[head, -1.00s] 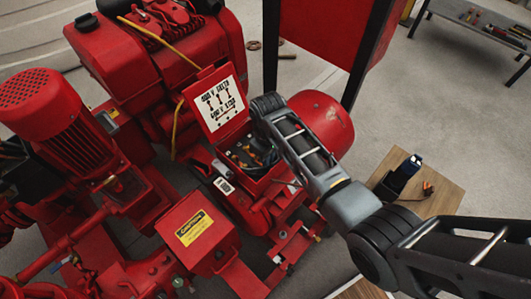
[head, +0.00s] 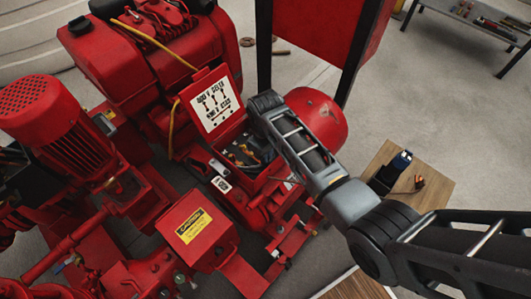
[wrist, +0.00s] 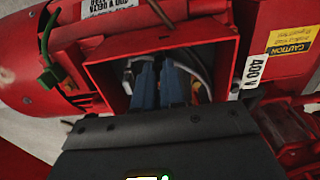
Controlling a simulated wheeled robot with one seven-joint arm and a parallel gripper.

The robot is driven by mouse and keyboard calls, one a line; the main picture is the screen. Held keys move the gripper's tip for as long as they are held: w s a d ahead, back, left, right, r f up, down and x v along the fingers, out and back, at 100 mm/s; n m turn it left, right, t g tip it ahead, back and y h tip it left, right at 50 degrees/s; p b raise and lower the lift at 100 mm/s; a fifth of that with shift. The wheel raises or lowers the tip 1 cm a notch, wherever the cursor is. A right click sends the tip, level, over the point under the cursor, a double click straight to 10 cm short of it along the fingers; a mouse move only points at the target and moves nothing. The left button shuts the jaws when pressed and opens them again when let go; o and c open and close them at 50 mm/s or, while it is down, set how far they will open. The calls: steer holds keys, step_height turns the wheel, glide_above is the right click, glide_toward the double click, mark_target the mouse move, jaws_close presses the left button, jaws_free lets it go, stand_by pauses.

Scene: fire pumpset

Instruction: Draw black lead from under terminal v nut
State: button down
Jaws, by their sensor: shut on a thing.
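The open red terminal box (head: 218,164) sits on the red motor, with its lid raised and a white 400 V wiring label (head: 212,103) inside the lid. It fills the upper middle of the wrist view (wrist: 228,62). My gripper (wrist: 157,68) reaches into the box, its two blue-grey fingers close together among the leads. It is shut on a dark lead, taken as the black lead; the tips and the held part are mostly hidden. White and grey leads (wrist: 190,62) lie beside the fingers. Terminal v and its nut cannot be made out.
A red box with a yellow caution label (head: 194,226) stands in front of the terminal box. A wooden stand (head: 430,180) with a dark holder (head: 390,178) is at right. A red panel on black posts (head: 318,40) rises behind my arm.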

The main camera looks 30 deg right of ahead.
steer(key=shift+r+p, duration=2.95)
steer(key=shift+r, duration=0.3)
step_height(320, 180, up, 2)
steer(key=shift+p, duration=0.4)
